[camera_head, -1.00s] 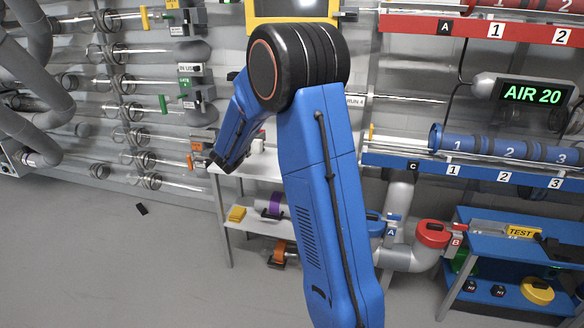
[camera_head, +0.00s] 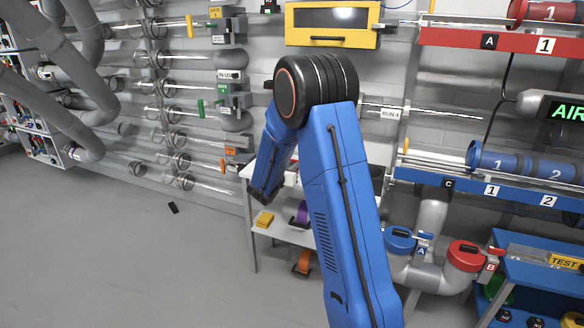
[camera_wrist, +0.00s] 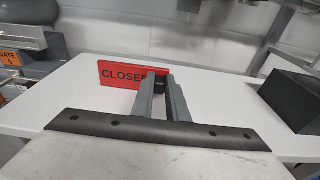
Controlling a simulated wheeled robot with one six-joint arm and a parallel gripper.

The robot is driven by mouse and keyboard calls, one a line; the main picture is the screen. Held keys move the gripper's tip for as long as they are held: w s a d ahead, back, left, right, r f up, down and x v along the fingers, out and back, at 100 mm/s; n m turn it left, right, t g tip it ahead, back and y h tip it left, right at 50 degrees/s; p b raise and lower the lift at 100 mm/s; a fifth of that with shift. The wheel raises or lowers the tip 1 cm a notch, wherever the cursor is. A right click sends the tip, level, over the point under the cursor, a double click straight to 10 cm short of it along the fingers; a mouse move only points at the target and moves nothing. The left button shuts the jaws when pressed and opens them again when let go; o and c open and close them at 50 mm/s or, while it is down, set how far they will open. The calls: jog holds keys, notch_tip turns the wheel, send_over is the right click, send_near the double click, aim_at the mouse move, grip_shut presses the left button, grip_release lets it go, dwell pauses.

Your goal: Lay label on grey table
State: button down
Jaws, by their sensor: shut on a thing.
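A red label (camera_wrist: 122,74) reading "CLOSED" is in the wrist view, upright, with its right end between my fingers. My gripper (camera_wrist: 160,74) is shut on it, and the fingers hide part of its last letters. Beneath is the pale top of the grey table (camera_wrist: 85,98). I cannot tell whether the label's lower edge touches the tabletop. In the head view the grey table (camera_head: 247,171) stands by the back wall, partly behind my blue arm.
A dark box (camera_wrist: 292,97) stands at the tabletop's right. In the head view, a yellow block (camera_head: 264,219) and a purple roll lie on the table's lower shelf. A blue bench (camera_head: 540,270) is at right. A small black object (camera_head: 173,208) lies on open floor.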

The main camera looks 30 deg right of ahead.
jog(key=shift+f, duration=0.15)
jog(key=c, duration=1.7)
grip_release()
jog(key=shift+c, duration=0.2)
